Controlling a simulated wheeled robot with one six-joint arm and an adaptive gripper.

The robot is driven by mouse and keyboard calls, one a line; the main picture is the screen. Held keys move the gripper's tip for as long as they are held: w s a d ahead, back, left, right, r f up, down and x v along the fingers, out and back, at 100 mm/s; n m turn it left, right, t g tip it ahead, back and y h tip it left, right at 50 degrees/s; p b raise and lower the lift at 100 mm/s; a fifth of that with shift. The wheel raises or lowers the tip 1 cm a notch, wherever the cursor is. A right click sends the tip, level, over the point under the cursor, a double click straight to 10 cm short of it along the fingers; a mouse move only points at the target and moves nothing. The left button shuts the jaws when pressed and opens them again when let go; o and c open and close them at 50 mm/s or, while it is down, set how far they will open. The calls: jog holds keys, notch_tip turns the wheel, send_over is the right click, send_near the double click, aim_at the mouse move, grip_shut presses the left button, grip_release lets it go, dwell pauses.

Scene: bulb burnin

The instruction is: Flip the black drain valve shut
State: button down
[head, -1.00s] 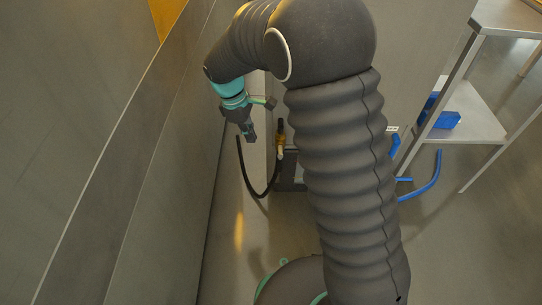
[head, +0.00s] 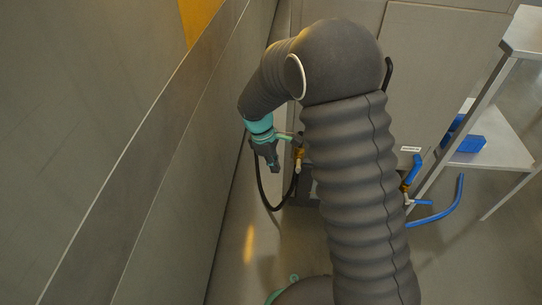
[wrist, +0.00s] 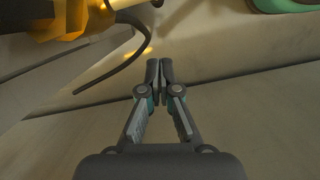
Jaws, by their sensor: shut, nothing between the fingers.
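A brass valve fitting (head: 298,154) with a pale outlet stands low beside my arm in the head view. A black hose (head: 263,193) loops down near it. A black handle on this fitting cannot be made out clearly. My gripper (head: 274,168) is shut and empty, pointing down just left of the fitting, apart from it as far as I can tell. In the wrist view my gripper (wrist: 160,66) has its fingertips together. A blurred yellow-brass part (wrist: 70,22) fills the upper left, with the black hose (wrist: 128,62) curving beside it.
A tall grey wall panel (head: 165,150) runs close along the left. A blue-handled valve (head: 413,170) with a blue hose (head: 448,204) is right of my arm. A metal shelf (head: 498,140) holding a blue box (head: 466,143) stands at the right. Floor is open at lower right.

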aim_at(298, 172)
jog(key=shift+s+d+f, duration=0.15)
jog(key=shift+d+f, duration=0.15)
jog(key=shift+d, duration=0.45)
jog(key=shift+s+d+f, duration=0.2)
jog(key=shift+d+f, duration=0.15)
jog(key=shift+d, duration=0.35)
jog(key=shift+s+d+f, duration=0.15)
jog(key=shift+d+f, duration=0.15)
jog(key=shift+d, duration=0.45)
